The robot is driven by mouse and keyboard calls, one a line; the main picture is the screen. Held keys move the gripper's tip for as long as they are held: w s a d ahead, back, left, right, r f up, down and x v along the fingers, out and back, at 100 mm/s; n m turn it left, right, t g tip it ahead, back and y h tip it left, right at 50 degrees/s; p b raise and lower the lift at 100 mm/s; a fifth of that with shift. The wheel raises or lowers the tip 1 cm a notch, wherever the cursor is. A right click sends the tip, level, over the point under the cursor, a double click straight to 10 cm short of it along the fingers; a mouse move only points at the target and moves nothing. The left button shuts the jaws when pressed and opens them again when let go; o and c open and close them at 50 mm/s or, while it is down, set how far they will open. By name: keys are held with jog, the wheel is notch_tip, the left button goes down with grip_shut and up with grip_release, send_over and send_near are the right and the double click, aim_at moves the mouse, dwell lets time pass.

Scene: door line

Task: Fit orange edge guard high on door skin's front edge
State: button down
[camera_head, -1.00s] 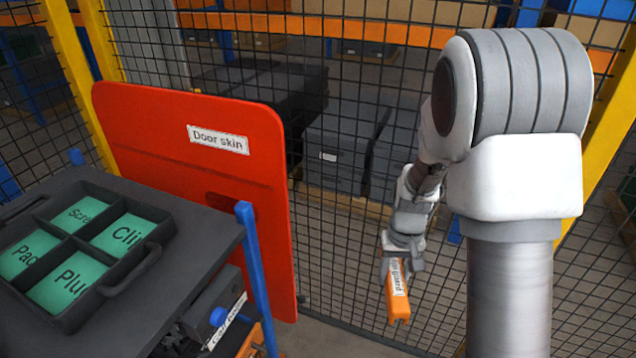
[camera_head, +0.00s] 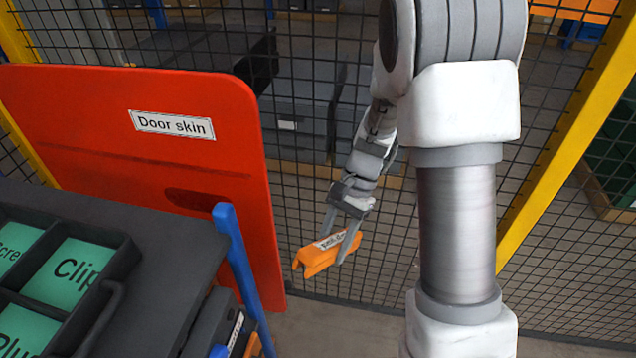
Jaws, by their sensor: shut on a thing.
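The red door skin (camera_head: 90,160) stands upright at the left, with a white "Door skin" label on it. Its near vertical edge is on the right side in the picture, and the lower part of the panel is hidden behind a cart. My gripper (camera_head: 345,240) is shut on the orange edge guard (camera_head: 318,258), a short channel piece with a white label. The guard is tilted, its free end pointing left toward the door skin. It hangs to the right of the door's edge, low beside it, and appears apart from it.
A dark cart (camera_head: 165,250) with a blue post (camera_head: 238,270) stands in front of the door skin. A compartment tray (camera_head: 125,262) with green labels sits on it. A wire mesh fence (camera_head: 560,230) with yellow posts runs behind. Open floor shows below the guard.

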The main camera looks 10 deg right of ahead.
aim_at(322, 239)
jog(key=m+y, duration=0.1)
jog(key=a+r+m+y, duration=0.1)
jog(key=m+y, duration=0.1)
jog(key=a+r+m+y+b, duration=0.1)
jog(key=y, duration=0.1)
jog(key=shift+s+a+t, duration=0.1)
jog(key=shift+a+t, duration=0.05)
jog(key=shift+t, duration=0.15)
jog(key=w+r+m+t+y+b, duration=0.45)
jog(key=r+m+t+y, duration=0.45)
jog(key=r, duration=0.3)
jog(key=shift+t+h, duration=0.4)
jog(key=shift+h, duration=0.3)
jog(key=shift+x, duration=2.8)
jog(key=shift+w+x, duration=0.25)
jog(key=shift+x, duration=1.35)
jog(key=shift+c, duration=1.4)
grip_release()
